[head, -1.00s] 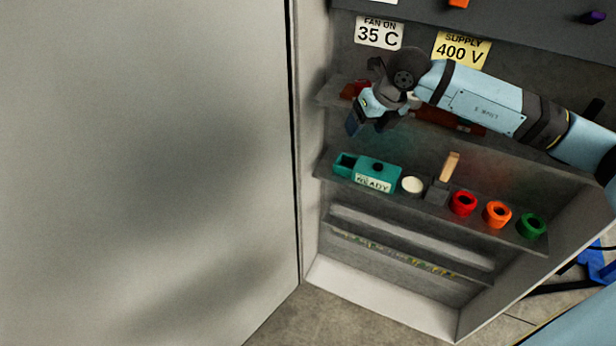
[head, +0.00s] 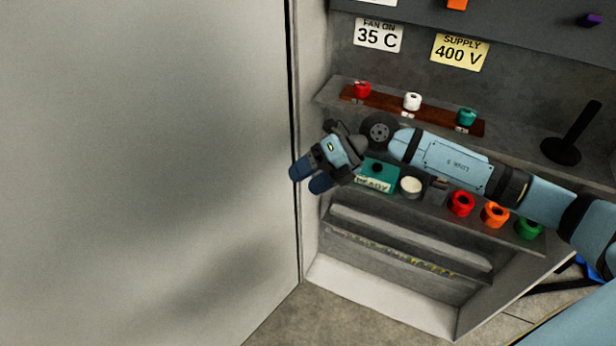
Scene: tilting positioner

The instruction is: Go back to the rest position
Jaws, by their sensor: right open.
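My right gripper (head: 306,180) is in front of the cabinet's left side, close to the edge of the big grey panel. Its two dark blue fingers are apart and nothing shows between them. My right arm comes in from the right, across the front of the shelves. It hides part of the teal box (head: 376,170) marked READY and the block beside the pale disc. My left gripper is not in view.
The large grey panel (head: 150,170) fills the left. The upper shelf holds a wooden strip (head: 388,101) with red, white and teal pieces, and a black stand (head: 562,150). Below are a pale disc (head: 411,187) and red (head: 461,203), orange (head: 495,214) and green (head: 529,228) rings.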

